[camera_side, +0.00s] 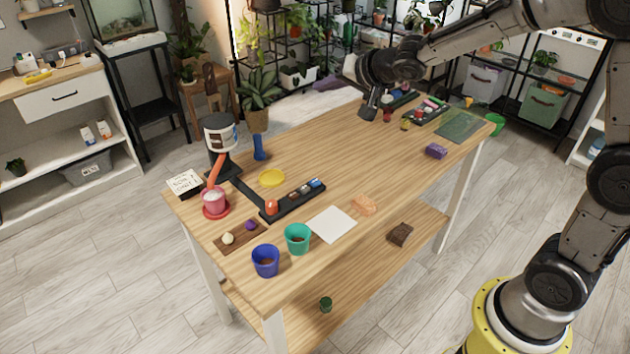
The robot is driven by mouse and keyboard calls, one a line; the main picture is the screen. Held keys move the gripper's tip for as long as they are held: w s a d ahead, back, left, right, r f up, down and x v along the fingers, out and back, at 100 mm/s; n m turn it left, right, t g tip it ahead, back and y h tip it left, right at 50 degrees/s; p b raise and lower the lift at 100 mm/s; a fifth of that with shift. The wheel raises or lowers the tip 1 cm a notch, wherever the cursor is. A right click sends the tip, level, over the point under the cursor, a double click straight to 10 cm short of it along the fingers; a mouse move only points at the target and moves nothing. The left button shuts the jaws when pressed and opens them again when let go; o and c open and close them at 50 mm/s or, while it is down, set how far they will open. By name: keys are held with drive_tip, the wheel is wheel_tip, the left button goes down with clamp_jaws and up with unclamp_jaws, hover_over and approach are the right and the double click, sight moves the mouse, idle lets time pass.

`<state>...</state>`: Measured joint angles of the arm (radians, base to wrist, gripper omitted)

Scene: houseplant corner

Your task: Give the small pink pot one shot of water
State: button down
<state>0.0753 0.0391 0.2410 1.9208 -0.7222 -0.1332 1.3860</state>
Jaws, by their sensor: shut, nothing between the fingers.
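The small pink pot (215,198) stands on a red saucer (204,213) at the table's left end; something pale shows at its top. Just behind it is a dispenser with a white and dark round tank (220,132) on a dark stand. An orange-red spout (216,171) slopes from it down towards the pot. An upright blue piece (259,148) stands right of the dispenser; I cannot tell if they are joined. My gripper (368,110) is shut and empty above the table's far side, well to the right of the pot and dispenser.
A small sign (185,184) stands left of the pot. Blue (265,261) and teal (297,239) pots stand near the front edge, beside a dark tray (294,201) of small items and a white sheet (332,224). The table's middle is mostly clear.

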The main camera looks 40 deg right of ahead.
drive_tip(key=w+f+g, duration=0.1)
drive_tip(key=w+f, duration=0.2)
drive_tip(key=f, duration=0.5)
drive_tip(key=g, duration=0.2)
hover_over(317, 183)
wheel_tip(317, 183, down, 9)
drive_tip(key=shift+y, duration=0.3)
drive_tip(key=shift+f, duration=0.15)
drive_tip(key=shift+f, duration=4.35)
drive_tip(key=shift+s, duration=0.1)
drive_tip(key=shift+f, duration=0.4)
